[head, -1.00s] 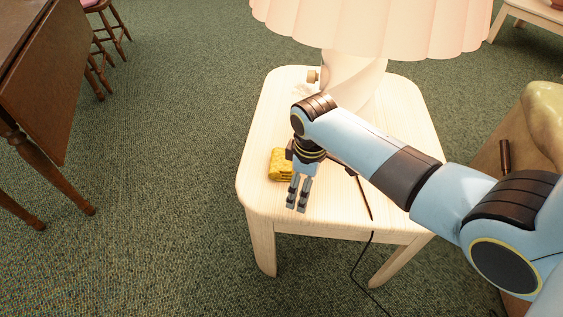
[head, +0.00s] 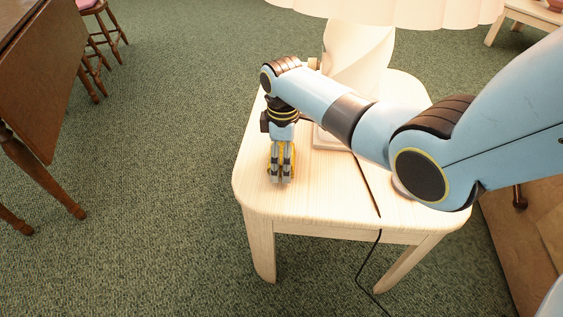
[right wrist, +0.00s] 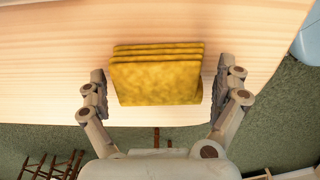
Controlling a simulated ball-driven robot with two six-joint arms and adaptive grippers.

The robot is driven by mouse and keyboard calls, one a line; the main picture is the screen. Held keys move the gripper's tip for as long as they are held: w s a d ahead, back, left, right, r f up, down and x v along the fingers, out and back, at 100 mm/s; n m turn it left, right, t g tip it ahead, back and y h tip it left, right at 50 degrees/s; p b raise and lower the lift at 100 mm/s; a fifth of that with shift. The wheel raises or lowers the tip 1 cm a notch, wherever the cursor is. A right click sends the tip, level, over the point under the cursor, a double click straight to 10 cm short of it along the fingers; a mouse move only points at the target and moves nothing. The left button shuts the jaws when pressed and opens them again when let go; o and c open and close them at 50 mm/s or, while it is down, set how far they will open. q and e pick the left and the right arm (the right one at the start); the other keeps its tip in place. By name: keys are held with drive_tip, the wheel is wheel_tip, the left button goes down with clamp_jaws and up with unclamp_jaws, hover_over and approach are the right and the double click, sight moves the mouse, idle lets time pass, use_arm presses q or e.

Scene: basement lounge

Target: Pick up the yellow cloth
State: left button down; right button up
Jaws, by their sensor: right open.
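The yellow cloth (right wrist: 155,82) lies folded in a layered stack on the pale wooden side table (head: 300,200). In the right wrist view it sits between the two fingers of my right gripper (right wrist: 160,95), with a small gap at the right and the left finger close to its edge. In the head view my right gripper (head: 281,176) points down over the cloth and hides most of it; only yellow bits (head: 268,158) show around the fingers. The gripper is open. My left gripper is not in view.
A lamp with a pale twisted base (head: 357,60) and pleated shade (head: 400,10) stands behind the gripper on the table. A dark cord (head: 366,185) runs off the front edge. A brown wooden table (head: 55,80) stands at the left, with open carpet between.

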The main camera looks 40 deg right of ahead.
drive_tip(key=shift+r, duration=0.15)
drive_tip(key=c, duration=0.9)
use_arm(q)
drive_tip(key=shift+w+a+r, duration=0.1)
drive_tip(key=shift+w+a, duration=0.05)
use_arm(e)
drive_tip(key=shift+o, duration=0.2)
